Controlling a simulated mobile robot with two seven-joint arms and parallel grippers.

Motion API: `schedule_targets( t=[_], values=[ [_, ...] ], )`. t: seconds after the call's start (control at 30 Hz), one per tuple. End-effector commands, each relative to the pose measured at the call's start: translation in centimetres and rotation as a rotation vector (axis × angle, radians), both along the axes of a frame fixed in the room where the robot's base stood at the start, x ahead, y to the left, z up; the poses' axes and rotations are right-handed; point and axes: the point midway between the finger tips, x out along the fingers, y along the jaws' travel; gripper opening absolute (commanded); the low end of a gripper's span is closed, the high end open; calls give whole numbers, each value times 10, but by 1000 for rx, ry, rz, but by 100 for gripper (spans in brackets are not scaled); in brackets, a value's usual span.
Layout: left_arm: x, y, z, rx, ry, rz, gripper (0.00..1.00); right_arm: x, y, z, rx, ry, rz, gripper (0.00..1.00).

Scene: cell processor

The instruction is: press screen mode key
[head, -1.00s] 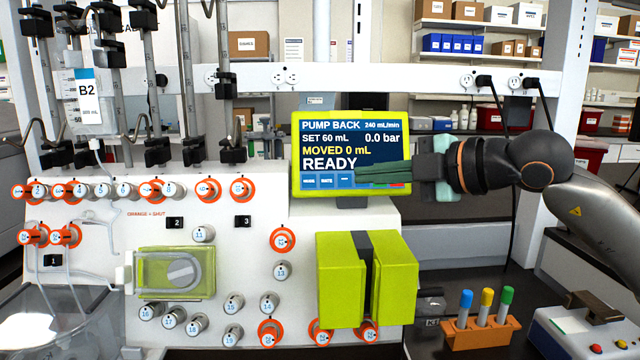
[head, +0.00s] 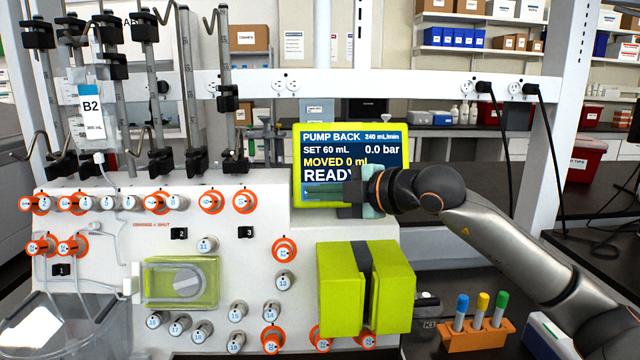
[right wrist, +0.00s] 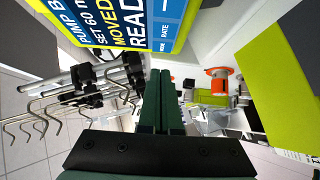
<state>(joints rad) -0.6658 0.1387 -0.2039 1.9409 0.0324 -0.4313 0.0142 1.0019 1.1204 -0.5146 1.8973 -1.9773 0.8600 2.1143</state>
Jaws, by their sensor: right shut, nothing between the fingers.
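The yellow-green framed screen (head: 400,145) stands on top of the white machine and reads PUMP BACK, SET 60 mL, 0.0 bar, MOVED 0 mL and READY. Its lower row of blue keys is mostly covered by my right gripper (head: 309,191) in the head view. The right gripper is shut and empty, its green fingers pointing left across the screen's lower left. In the right wrist view the shut fingers (right wrist: 165,76) lie just below the screen (right wrist: 115,18), where small key labels show at its edge. I cannot tell whether the fingertips touch a key. My left gripper is not in view.
The white panel (head: 130,290) carries several numbered knobs and a clear-covered pump (head: 180,283). A yellow-green block (head: 345,290) stands under the screen. An orange rack (head: 478,335) of capped tubes is at lower right. Poles and a B2 bag (head: 92,120) stand left.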

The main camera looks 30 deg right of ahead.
Motion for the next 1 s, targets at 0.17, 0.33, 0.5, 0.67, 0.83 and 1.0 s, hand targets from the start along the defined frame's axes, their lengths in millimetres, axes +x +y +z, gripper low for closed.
schedule_targets(
  t=[0.17,0.33,0.5,0.67,0.83,1.0],
  values=[
    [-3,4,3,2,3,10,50,17,-9,-7,1,3,-1,0],
    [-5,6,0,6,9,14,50,22,-12,-10,-1,1,-1,0],
    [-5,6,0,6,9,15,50,22,-12,-10,0,0,-1,0],
    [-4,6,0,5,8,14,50,23,-13,-11,0,1,-1,0],
    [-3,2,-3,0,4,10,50,34,-17,-17,5,2,-1,0],
    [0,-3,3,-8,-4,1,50,37,-20,-18,-1,4,-4,0]
  ],
)
